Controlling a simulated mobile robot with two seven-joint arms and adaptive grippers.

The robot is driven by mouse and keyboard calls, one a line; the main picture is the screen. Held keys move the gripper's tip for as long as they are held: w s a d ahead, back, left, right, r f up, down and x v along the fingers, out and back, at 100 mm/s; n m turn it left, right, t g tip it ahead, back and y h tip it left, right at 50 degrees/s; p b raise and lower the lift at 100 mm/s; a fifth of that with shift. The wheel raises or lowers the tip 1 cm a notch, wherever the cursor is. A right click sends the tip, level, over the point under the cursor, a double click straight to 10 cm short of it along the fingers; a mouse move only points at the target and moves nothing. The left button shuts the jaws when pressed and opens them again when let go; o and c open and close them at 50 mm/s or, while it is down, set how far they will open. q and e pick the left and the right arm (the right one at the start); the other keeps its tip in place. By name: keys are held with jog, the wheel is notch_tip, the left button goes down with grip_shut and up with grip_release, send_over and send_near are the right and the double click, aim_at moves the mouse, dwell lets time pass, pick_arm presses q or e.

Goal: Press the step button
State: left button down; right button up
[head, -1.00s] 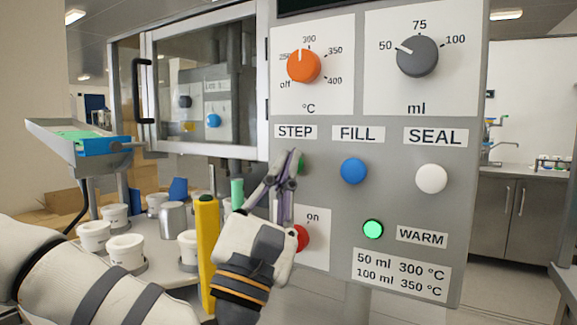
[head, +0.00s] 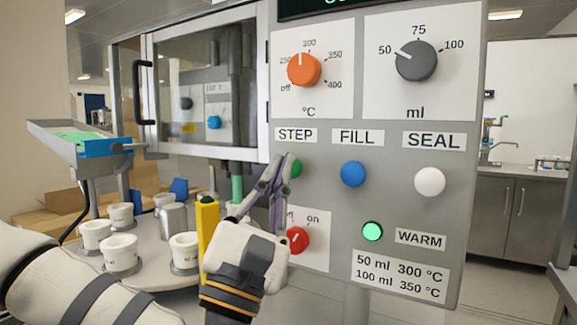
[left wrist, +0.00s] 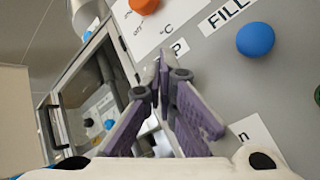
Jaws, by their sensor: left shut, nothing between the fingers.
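The green step button (head: 296,168) sits below the STEP label (head: 296,135) on the grey control panel (head: 330,195). My left gripper (head: 284,160) is shut and empty, with its fingertips pointing up at the button's left edge. The fingers cover part of the button, and I cannot tell whether they touch it. In the left wrist view the closed fingers (left wrist: 163,65) point toward the panel and the button is hidden behind them. My right gripper is not in view.
A blue button (head: 353,173), a white button (head: 430,181) and a lit green WARM lamp (head: 372,231) are to the right. A red knob (head: 298,240) is close below the fingers. A yellow post (head: 208,250) and a turntable (head: 150,280) with white cups stand left.

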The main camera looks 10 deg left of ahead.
pick_arm(q)
jog(key=shift+y, duration=0.3)
jog(key=s, duration=0.1)
jog(key=s+a, duration=0.1)
jog(key=s, duration=0.1)
jog(key=s+p, duration=0.1)
jog(key=shift+s+a, duration=0.3)
jog(key=shift+a, duration=0.1)
